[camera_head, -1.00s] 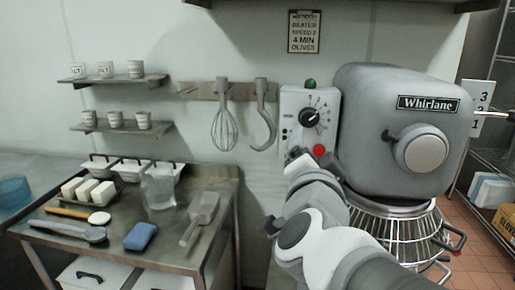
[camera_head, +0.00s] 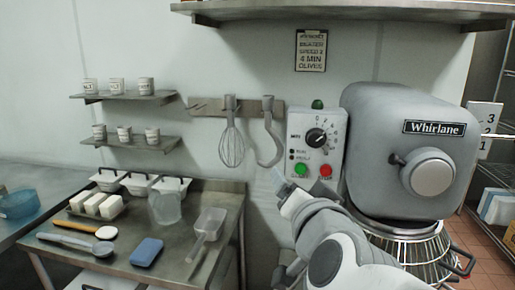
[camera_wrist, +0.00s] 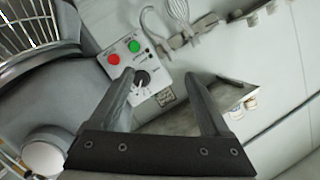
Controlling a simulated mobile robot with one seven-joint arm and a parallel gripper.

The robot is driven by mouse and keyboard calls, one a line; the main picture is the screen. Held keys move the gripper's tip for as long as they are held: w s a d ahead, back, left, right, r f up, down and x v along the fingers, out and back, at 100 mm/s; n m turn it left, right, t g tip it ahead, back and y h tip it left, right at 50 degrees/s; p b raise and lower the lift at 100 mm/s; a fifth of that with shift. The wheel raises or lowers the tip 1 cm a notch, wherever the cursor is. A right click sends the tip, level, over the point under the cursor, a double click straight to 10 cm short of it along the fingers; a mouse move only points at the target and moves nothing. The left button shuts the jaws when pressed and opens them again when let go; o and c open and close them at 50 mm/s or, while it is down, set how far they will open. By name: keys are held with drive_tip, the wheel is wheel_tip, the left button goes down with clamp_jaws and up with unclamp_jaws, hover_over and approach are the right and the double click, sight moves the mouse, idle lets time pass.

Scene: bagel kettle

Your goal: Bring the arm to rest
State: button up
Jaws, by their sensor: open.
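My gripper (camera_wrist: 160,105) is open and empty in the wrist view, its two fingers spread in front of the mixer's control panel. In the head view my arm reaches up from the bottom right, with its end near the lower left of the control panel (camera_head: 317,143). The panel has a black dial (camera_head: 316,138), a green button (camera_head: 301,170) and a red button (camera_head: 325,171). The grey Whirlane mixer (camera_head: 405,140) stands to its right, with a wire guard (camera_head: 410,246) below, partly hidden by my arm.
A whisk (camera_head: 232,146) and dough hook (camera_head: 270,150) hang on a wall rack left of the panel. A steel table (camera_head: 120,262) at left holds a clear jug (camera_head: 165,206), scoop (camera_head: 208,226), blue sponge (camera_head: 147,252) and white tubs (camera_head: 140,184). A shelf (camera_head: 340,14) runs overhead.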

drive_tip(key=s+d+f+n+g+p, duration=0.1)
drive_tip(key=s+d+f+n+g, duration=0.2)
drive_tip(key=s+f+g, duration=0.1)
drive_tip(key=s+d+f+n+g+h+p, duration=0.1)
drive_tip(key=s+d+f+n+g+p, duration=0.1)
drive_tip(key=s, duration=0.7)
wheel_tip(320, 180, down, 3)
drive_tip(key=d+n+g, duration=0.1)
drive_tip(key=d+g, duration=0.1)
drive_tip(key=g, duration=0.2)
drive_tip(key=shift+s+d+n, duration=0.25)
drive_tip(key=shift+n, duration=0.05)
drive_tip(key=shift+c, duration=0.3)
